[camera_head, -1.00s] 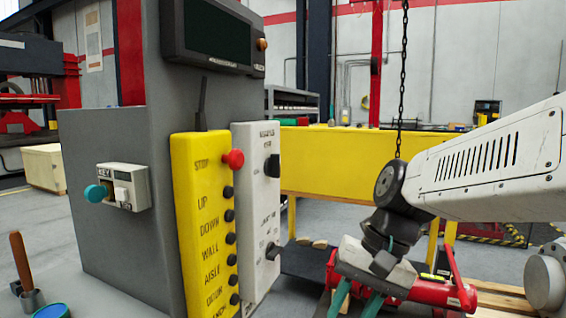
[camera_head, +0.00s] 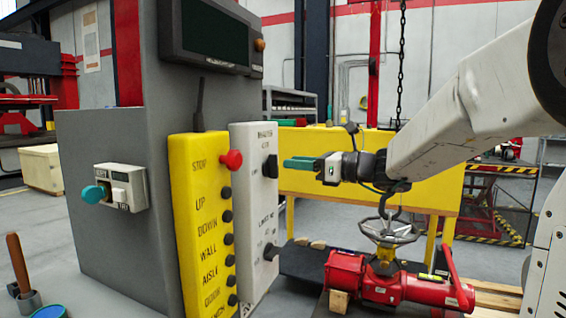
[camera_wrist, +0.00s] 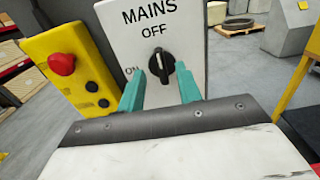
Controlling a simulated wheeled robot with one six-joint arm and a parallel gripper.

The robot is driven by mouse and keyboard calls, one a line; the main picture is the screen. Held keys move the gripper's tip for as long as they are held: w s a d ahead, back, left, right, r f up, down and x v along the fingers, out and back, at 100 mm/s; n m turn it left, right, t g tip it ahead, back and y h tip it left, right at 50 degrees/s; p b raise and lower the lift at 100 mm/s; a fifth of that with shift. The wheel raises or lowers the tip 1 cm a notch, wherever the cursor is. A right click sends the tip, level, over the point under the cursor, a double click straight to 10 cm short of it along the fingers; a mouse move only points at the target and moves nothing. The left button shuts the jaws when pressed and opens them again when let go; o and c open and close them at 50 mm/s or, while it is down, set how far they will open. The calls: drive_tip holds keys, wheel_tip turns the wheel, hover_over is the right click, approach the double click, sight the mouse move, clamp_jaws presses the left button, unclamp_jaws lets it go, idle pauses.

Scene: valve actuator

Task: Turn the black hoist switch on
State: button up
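A white switch panel (camera_head: 254,215) carries an upper black rotary knob (camera_head: 271,166) and a lower dark knob (camera_head: 270,251). The lower label is too small to read. In the wrist view the upper knob (camera_wrist: 160,68) sits under the words MAINS and OFF, with ON to its left. Its grip is about upright, toward OFF. My gripper (camera_head: 288,163) points left at this knob, its teal fingertips very close to it. In the wrist view my gripper (camera_wrist: 160,82) is open, one finger on each side of the knob in the picture. I cannot tell whether they touch it.
A yellow pendant (camera_head: 205,230) with a red stop button (camera_head: 231,160) and several black buttons stands left of the panel. A grey cabinet (camera_head: 110,240) carries a key switch box (camera_head: 122,187). A red valve actuator (camera_head: 390,285) with a handwheel stands below my arm.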

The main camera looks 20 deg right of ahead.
sight(272, 167)
drive_tip(key=shift+x, duration=2.1)
clamp_jaws()
